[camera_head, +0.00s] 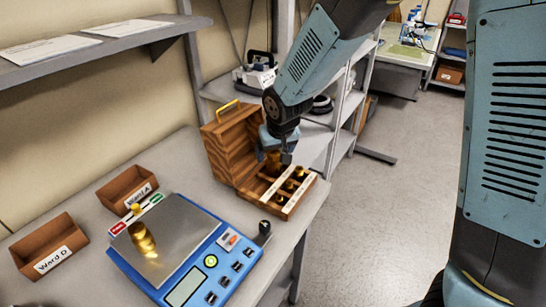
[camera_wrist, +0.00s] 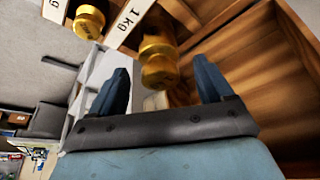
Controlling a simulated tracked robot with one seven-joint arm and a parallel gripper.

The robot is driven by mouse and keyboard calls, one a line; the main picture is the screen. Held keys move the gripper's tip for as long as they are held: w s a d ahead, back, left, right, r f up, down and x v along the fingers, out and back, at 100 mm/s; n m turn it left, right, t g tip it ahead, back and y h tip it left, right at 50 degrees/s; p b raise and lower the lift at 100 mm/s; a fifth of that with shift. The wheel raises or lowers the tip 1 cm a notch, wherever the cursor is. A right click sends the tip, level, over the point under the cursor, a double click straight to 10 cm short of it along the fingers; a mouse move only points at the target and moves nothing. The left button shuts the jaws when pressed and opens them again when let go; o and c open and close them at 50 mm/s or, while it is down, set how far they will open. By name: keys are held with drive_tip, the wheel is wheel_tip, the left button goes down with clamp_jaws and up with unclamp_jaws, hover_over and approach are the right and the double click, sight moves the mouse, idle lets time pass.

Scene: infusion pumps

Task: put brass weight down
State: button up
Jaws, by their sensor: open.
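My gripper (camera_head: 280,152) is over the back part of an open wooden case (camera_head: 228,150) on the bench. In the wrist view my gripper (camera_wrist: 163,72) has its two blue fingers apart. A brass weight (camera_wrist: 158,62) shows in the gap between them, beside the "1 kg" label; it also shows in the head view (camera_head: 272,161), partly hidden by the gripper. It appears to be in the case, but its base is hidden. Another brass weight (camera_head: 142,240) stands on the pan of the blue scale (camera_head: 228,262).
Several smaller brass weights (camera_head: 289,186) sit in the case's front row. Labelled wooden trays, Ward D (camera_head: 50,246) and another (camera_head: 127,188), are left of the scale. A small black-topped object (camera_head: 264,228) stands right of the scale. A shelf (camera_head: 90,45) hangs above left.

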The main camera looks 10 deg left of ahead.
drive_tip(key=v, duration=0.8)
drive_tip(key=shift+r, duration=0.15)
drive_tip(key=shift+d, duration=0.1)
drive_tip(key=s+d+r+m, duration=0.15)
drive_tip(key=d+r, duration=0.25)
drive_tip(key=d, duration=0.5)
drive_tip(key=s+d+r+m+t+h, duration=0.15)
drive_tip(key=d+r, duration=0.25)
drive_tip(key=d, duration=0.4)
drive_tip(key=s+d+r+m+g+y, duration=0.1)
drive_tip(key=s+d+r, duration=0.25)
drive_tip(key=d, duration=0.55)
drive_tip(key=s+d+r+m+t+h, duration=0.1)
drive_tip(key=s+d+r, duration=0.1)
drive_tip(key=s+d, duration=0.4)
drive_tip(key=shift+s+d+r+m+h, duration=0.2)
drive_tip(key=shift+s+d+m+h, duration=0.2)
drive_tip(key=shift+s, duration=0.8)
